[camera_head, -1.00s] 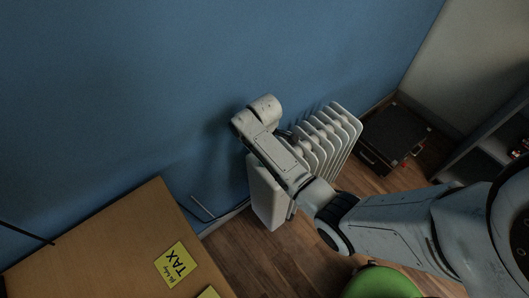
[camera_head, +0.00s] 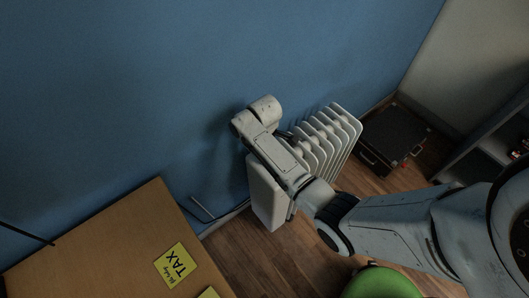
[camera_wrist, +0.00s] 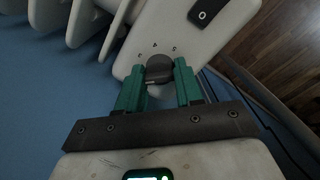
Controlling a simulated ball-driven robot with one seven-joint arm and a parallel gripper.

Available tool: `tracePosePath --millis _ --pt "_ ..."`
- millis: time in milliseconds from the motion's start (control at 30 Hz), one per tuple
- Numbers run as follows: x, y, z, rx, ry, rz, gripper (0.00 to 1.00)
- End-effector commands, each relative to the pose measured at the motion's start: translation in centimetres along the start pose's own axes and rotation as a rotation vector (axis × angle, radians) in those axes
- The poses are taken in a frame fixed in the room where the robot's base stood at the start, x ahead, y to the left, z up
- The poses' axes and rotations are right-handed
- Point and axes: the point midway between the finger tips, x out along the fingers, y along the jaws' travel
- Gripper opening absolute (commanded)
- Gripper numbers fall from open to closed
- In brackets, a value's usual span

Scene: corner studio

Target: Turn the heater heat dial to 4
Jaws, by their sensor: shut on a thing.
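The heater is a white ribbed radiator; it stands against the blue wall in the head view (camera_head: 329,140), partly hidden behind my arm. In the head view my arm covers the dial and the fingers.
A dark switch (camera_wrist: 203,13) sits on the panel near the dial. A cardboard box (camera_head: 110,250) with yellow notes stands at the lower left. A black case (camera_head: 394,137) lies on the floor right of the heater, and a green round seat (camera_head: 382,283) is at the bottom.

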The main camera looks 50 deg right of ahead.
Motion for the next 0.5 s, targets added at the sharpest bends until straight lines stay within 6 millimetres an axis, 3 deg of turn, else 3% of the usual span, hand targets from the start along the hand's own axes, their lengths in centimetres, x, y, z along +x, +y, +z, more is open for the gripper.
tracePosePath --millis 267,500 --pt "-0.27 -0.05 -0.06 0.103 -0.001 -0.001 0.05" --pt "-0.37 -0.06 -0.1 0.297 -0.001 -0.001 0.05"
